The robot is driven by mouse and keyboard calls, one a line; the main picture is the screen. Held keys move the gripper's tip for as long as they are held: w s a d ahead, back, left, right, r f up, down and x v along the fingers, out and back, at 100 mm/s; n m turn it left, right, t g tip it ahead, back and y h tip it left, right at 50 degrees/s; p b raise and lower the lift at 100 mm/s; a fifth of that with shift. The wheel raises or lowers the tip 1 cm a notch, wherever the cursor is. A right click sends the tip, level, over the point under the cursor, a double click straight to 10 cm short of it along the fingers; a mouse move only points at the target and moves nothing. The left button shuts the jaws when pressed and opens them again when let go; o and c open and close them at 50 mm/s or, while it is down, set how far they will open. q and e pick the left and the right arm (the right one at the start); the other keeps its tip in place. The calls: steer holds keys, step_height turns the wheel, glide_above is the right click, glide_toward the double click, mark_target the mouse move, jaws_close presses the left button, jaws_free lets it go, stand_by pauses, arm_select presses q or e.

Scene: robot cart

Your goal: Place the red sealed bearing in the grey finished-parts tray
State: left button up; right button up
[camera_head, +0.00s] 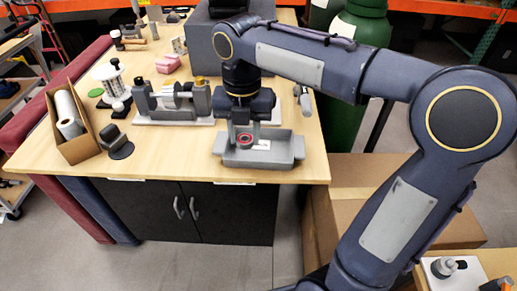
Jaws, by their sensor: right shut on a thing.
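The red sealed bearing (245,139) shows as a small red ring with a dark centre, low between the fingers of my right gripper (243,133). The gripper points down over the grey finished-parts tray (282,158), at the near right of the wooden table, and is shut on the bearing. The bearing appears inside the tray's outline; I cannot tell whether it touches the tray floor. The gripper and wrist hide part of the tray's back. My left gripper is not in view.
A grey machine on a white base (172,120) stands just left of the tray. A pink block (168,64) lies farther back. Green cylinders (357,60) stand behind the table's right side.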

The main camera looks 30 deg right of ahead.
steer(key=d+f, duration=0.1)
steer(key=f, duration=0.1)
steer(key=d+f, duration=0.2)
steer(key=shift+w, duration=0.2)
steer(key=shift+d+f+b, duration=0.15)
steer(key=shift+f, duration=0.8)
steer(key=shift+d+f+b, duration=0.15)
steer(key=shift+f, duration=0.75)
steer(key=shift+f, duration=0.15)
steer(key=o, duration=1)
